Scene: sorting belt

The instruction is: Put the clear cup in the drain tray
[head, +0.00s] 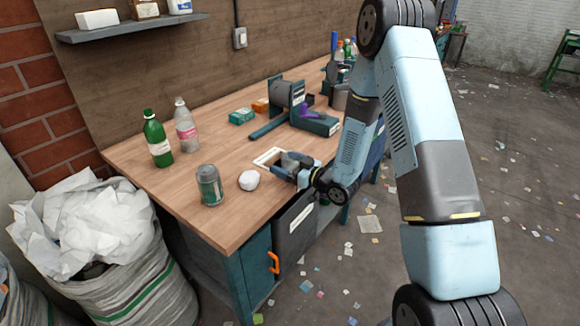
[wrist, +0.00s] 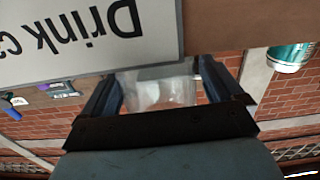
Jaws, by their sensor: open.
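My gripper (head: 299,172) hangs over the front edge of the wooden bench in the head view. In the wrist view its two dark fingers (wrist: 160,82) stand apart. A clear, see-through thing (wrist: 165,92), which looks like the clear cup, shows between them; whether either finger touches it I cannot tell. In the head view the cup is not clearly made out near my gripper. A white-rimmed shallow tray or frame (head: 262,158) lies on the bench just left of my gripper, partly hidden by it; it may be the drain tray.
A teal-and-grey machine (head: 290,97) is behind. A "Drink ca" sign (wrist: 80,35) fills the wrist view's upper left.

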